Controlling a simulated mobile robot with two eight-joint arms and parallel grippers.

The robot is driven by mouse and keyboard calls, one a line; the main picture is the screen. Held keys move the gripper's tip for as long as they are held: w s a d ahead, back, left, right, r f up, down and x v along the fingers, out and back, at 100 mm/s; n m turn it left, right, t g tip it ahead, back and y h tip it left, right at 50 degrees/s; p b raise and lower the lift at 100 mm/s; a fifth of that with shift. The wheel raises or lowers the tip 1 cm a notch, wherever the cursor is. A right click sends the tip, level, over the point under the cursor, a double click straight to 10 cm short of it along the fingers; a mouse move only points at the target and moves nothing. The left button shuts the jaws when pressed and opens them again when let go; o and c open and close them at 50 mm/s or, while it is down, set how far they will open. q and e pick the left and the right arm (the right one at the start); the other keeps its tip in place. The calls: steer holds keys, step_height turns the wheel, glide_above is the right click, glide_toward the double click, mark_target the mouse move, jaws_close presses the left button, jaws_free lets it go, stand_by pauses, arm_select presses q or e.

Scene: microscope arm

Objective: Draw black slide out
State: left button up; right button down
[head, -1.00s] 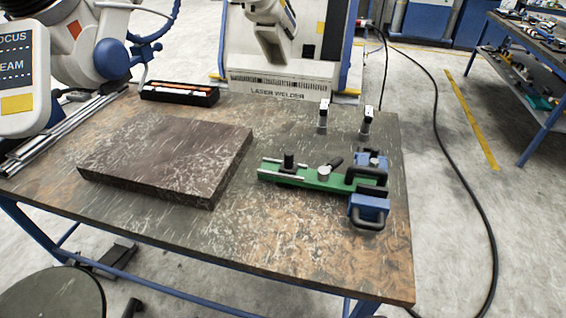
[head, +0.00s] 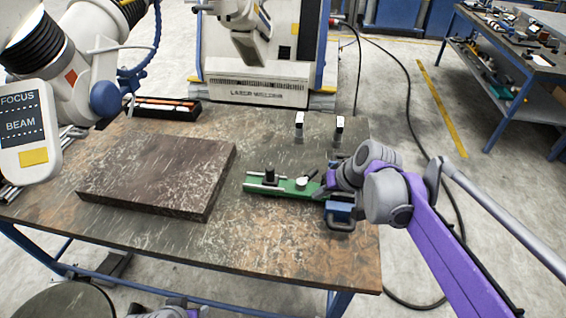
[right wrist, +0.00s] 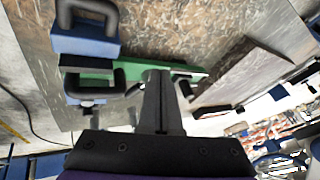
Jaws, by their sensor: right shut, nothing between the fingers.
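A green fixture (head: 285,187) lies on the workbench at right of centre. It carries a black post and a small lever knob, and also shows in the right wrist view (right wrist: 98,64). The black slide (right wrist: 97,80), with a U-shaped handle, sits at the fixture's end between two blue blocks. In the head view my right arm largely hides the slide. My right gripper (head: 323,188) is shut and empty, over the fixture beside the slide. Its fingers (right wrist: 158,82) also show in the right wrist view, apart from the handle. My left gripper is not in view.
The near blue block (head: 340,211) with its handle stands at the bench's right side. A dark stone slab (head: 155,170) lies to the left. Two small upright posts (head: 299,122) stand behind the fixture. The front right of the workbench (head: 300,250) is clear.

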mark_target(270, 176)
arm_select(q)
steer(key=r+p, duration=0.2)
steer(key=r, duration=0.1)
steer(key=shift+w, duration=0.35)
arm_select(e)
steer(key=w+r+y, duration=0.1)
steer(key=w+r, duration=0.2)
steer(key=w, duration=0.6)
steer(key=shift+w+r, duration=0.15)
steer(key=shift+r, duration=0.15)
steer(key=x, duration=1)
steer(key=shift+w+a, duration=0.1)
steer(key=shift+a, duration=0.15)
steer(key=a, duration=0.2)
steer(key=shift+a+r, duration=0.15)
steer(key=shift+a, duration=0.15)
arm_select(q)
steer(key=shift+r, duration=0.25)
arm_select(e)
steer(key=shift+w+a, duration=0.1)
steer(key=shift+a, duration=0.55)
